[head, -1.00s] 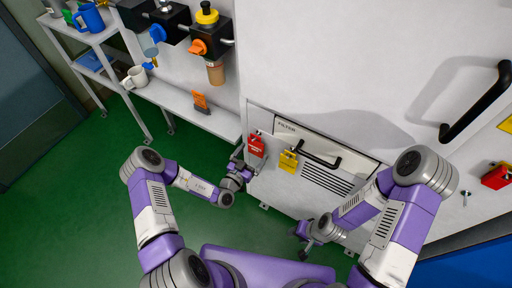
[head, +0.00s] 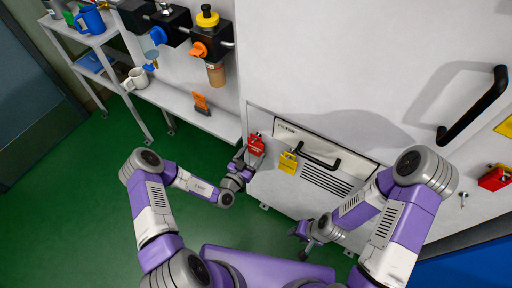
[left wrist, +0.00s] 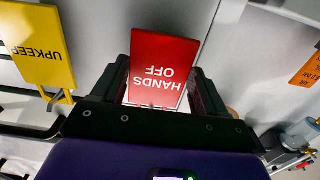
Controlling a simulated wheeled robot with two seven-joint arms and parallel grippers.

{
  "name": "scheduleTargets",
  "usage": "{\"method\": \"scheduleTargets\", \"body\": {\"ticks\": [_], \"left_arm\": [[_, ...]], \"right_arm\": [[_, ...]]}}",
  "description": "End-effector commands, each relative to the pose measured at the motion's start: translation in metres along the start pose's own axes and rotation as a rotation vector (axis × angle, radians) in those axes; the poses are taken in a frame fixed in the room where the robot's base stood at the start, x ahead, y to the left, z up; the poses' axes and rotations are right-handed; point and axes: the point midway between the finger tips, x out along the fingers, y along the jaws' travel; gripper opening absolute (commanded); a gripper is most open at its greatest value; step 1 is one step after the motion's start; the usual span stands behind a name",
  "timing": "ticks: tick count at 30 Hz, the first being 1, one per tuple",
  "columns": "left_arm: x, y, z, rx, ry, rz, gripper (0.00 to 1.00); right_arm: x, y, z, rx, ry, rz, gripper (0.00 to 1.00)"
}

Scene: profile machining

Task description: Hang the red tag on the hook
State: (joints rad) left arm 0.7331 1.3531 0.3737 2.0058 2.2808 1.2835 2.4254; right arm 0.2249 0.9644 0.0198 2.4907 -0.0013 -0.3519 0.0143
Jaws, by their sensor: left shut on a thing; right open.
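The red tag (head: 256,146), lettered HANDS OFF, is at the cabinet front left of the filter panel. It also shows upside down in the left wrist view (left wrist: 163,62). My left gripper (head: 246,163) is shut on it, with one finger on each side of the tag (left wrist: 160,88). I cannot make out the hook behind the tag, nor whether the tag touches it. My right gripper (head: 303,238) is open and empty, low in front of the cabinet.
A yellow UPKEEP tag (head: 288,162) hangs just right of the red tag, beside the black panel handle (head: 320,162). Another red object (head: 494,179) is on the cabinet at far right. A shelf (head: 190,112) with an orange item stands to the left. Green floor is clear.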

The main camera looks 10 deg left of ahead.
Motion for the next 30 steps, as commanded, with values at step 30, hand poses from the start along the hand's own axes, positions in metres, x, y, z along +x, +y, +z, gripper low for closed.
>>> {"method": "scheduleTargets", "body": {"ticks": [30], "left_arm": [[-0.034, -0.001, -0.005, 0.000, -0.001, -0.002, 0.49]], "right_arm": [[-0.018, -0.006, 0.001, 0.000, 0.000, 0.000, 0.47]]}}
